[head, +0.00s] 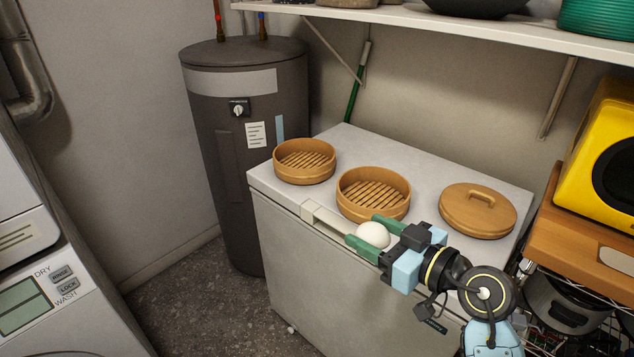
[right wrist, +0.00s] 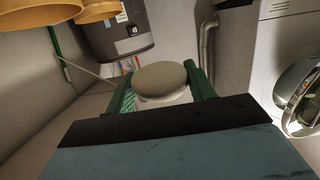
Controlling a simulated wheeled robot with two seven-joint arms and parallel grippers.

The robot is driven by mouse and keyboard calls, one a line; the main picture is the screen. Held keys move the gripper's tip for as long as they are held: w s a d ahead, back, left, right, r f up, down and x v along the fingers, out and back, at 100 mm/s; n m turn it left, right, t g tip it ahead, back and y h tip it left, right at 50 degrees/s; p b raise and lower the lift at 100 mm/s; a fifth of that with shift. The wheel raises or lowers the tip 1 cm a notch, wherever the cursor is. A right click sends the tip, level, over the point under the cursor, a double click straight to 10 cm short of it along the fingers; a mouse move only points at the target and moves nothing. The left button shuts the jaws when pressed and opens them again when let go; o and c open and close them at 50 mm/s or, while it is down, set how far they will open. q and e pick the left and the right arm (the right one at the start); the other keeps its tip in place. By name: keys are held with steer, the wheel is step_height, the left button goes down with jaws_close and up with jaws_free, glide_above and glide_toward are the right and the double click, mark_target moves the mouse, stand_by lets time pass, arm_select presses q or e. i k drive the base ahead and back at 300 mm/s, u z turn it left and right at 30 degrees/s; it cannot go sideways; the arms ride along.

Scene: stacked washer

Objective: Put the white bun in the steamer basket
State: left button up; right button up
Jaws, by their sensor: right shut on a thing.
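The white bun (head: 373,235) is between the green fingers of my right gripper (head: 372,237), which is shut on it. The bun also shows between the fingers in the right wrist view (right wrist: 160,80). They are at the front edge of the white chest, just in front of the middle steamer basket (head: 346,205). That round wooden basket has a slatted floor and is open and empty. A second open, empty basket (head: 277,168) stands to its left. A round wooden lid with a handle (head: 460,218) lies to the right. My left gripper is not in view.
The white chest (head: 345,145) bears the baskets and lid, with a handle (head: 325,217) on its front. A dark water heater (head: 215,110) stands behind left. A shelf (head: 450,22) hangs above. A wooden-topped rack with a yellow appliance (head: 590,140) is at the right.

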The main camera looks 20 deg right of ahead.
mark_target(378, 201)
steer(key=z, duration=0.2)
steer(key=i, duration=0.9)
steer(key=z, duration=0.6)
